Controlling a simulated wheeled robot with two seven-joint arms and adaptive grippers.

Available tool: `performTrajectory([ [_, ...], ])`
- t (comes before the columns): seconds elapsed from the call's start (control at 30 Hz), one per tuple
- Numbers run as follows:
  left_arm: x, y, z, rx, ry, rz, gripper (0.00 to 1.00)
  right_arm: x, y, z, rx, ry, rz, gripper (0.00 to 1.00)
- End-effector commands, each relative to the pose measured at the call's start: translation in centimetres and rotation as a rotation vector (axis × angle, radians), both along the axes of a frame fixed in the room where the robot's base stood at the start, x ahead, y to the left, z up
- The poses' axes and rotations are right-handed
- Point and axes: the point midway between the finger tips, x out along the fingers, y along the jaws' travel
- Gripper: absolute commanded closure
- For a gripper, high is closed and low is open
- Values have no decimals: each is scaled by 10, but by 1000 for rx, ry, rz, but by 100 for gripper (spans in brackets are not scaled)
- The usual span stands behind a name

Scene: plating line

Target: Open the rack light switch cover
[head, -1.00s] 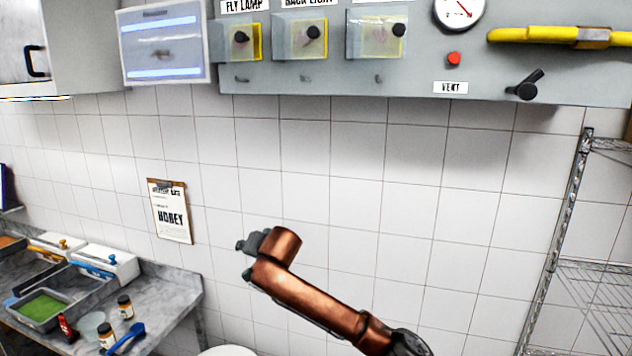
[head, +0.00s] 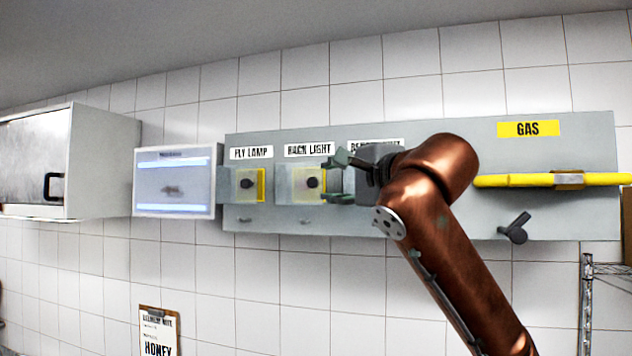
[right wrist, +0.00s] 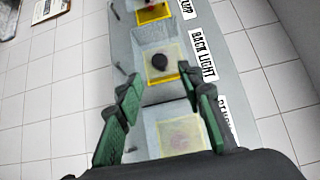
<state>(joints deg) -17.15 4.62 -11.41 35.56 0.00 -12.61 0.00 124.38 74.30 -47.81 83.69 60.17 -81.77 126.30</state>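The rack light switch has a clear, box-like cover (head: 298,199) under a label reading "RACK LIGHT" (head: 309,149), on the grey wall panel. The cover appears shut over a yellow plate and a dark knob (head: 310,183). My right gripper (head: 333,178) is open and empty, its fingers pointing left at the cover's right side. In the right wrist view the cover (right wrist: 145,48) lies just ahead of my right gripper's fingertips (right wrist: 158,88); whether they touch it cannot be told. My left gripper is not in view.
The fly lamp cover (head: 243,186) is left of the rack light. A third cover (right wrist: 166,128) lies between my right fingers in the wrist view. A screen (head: 174,207), a cabinet (head: 95,160), a yellow gas pipe (head: 520,181) and a black lever (head: 514,228) are nearby.

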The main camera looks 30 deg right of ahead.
Motion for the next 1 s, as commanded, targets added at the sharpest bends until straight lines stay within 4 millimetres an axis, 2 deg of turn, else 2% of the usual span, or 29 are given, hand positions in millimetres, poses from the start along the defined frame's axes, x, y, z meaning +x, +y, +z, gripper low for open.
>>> performTrajectory([
  [0.2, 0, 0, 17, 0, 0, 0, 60, 35, -4, 2, -3, 4, -3, 65],
  [0.43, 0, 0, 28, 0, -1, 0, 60, 63, -6, 1, -3, 2, -3, 65],
  [0.8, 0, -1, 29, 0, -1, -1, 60, 70, -6, -1, -4, 1, -2, 65],
  [1.0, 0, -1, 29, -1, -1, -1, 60, 70, -6, -1, -4, 1, -1, 78],
])
